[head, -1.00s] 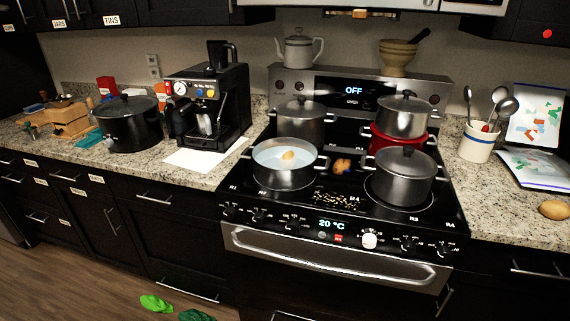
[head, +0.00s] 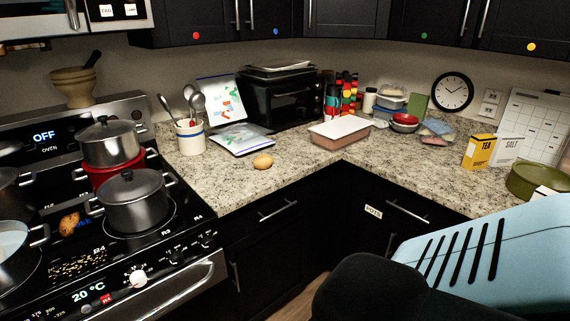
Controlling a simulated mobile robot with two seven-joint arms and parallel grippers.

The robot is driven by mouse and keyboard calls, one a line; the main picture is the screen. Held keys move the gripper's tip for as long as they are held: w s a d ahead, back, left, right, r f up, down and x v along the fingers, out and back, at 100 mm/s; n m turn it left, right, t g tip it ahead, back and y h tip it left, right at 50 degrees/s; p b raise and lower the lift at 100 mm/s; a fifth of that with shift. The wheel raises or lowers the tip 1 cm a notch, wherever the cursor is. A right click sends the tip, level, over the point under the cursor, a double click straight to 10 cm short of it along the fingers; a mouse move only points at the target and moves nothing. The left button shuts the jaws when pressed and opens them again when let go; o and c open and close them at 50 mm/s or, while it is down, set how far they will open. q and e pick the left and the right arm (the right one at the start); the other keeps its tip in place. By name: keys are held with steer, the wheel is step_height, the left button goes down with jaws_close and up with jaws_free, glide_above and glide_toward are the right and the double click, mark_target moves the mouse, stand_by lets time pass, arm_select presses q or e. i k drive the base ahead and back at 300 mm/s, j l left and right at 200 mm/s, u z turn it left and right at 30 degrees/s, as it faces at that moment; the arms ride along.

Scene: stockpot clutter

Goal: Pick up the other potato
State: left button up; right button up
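Neither of my grippers is in view.
A utensil crock (head: 191,138) stands left of the potato, and a lidded pink tray (head: 339,134) to its right. A dark toaster oven (head: 285,98) is behind. The counter front around the potato is clear. A large near shape hides the lower right.

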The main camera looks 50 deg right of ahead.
mark_target(264, 162)
steer(key=z, duration=1.45)
steer(key=i+l+z, duration=0.45)
steer(key=i, duration=0.4)
